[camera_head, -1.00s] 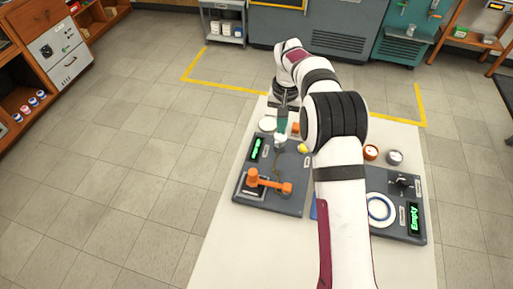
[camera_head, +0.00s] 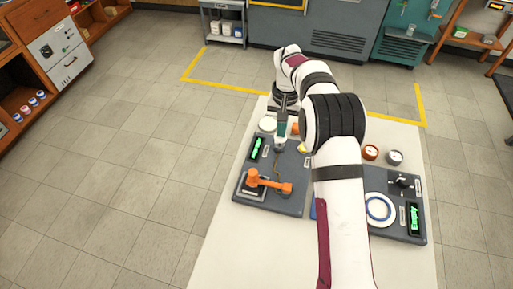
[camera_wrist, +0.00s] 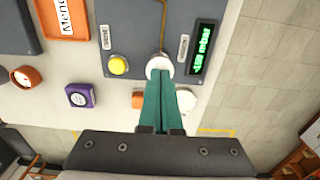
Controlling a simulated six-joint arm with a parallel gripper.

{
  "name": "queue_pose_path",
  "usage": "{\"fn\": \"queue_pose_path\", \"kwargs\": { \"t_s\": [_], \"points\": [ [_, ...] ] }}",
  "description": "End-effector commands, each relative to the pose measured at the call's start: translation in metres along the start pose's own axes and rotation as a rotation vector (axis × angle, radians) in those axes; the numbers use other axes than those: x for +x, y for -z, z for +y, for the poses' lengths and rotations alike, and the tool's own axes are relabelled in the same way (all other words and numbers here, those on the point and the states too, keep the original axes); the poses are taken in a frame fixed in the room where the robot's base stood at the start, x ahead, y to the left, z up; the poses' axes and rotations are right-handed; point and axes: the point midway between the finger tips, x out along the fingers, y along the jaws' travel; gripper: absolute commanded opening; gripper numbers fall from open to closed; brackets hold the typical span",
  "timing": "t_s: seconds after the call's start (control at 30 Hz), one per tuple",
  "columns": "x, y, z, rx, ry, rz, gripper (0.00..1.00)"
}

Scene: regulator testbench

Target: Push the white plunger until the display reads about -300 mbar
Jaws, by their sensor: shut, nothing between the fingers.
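The white plunger (camera_wrist: 158,64) is a round white knob on the dark grey panel (camera_wrist: 135,25). In the head view, the plunger (camera_head: 280,145) shows just below my fingertips. My gripper (camera_wrist: 162,80) has two teal fingers pressed together and empty. Their tips meet the plunger in the wrist view and partly hide it; contact itself is hard to confirm. The green display (camera_wrist: 201,47) right of the plunger seems to read about -150 mbar, though the digits are small. The display (camera_head: 257,147) also shows in the head view, too small to read.
A yellow button (camera_wrist: 118,65) is on the panel left of the plunger. A purple box (camera_wrist: 80,95) and an orange-rimmed cup (camera_wrist: 26,77) stand farther left. An orange handle (camera_head: 268,183) lies on the panel's near part. A second panel with an "Empty" display (camera_head: 414,218) is at right.

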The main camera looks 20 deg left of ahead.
Motion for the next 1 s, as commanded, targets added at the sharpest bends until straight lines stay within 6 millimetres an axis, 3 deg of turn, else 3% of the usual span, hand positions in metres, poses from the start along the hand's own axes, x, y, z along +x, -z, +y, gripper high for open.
{"fn": "queue_pose_path", "kwargs": {
  "t_s": [0.63,0.77,1.0],
  "points": [
    [0.020,-0.001,0.000,0.000,-0.001,-0.003,0.00],
    [0.017,-0.001,0.000,0.001,-0.001,-0.003,0.00],
    [-0.004,0.000,0.000,0.000,-0.001,-0.001,0.00]
  ]
}}
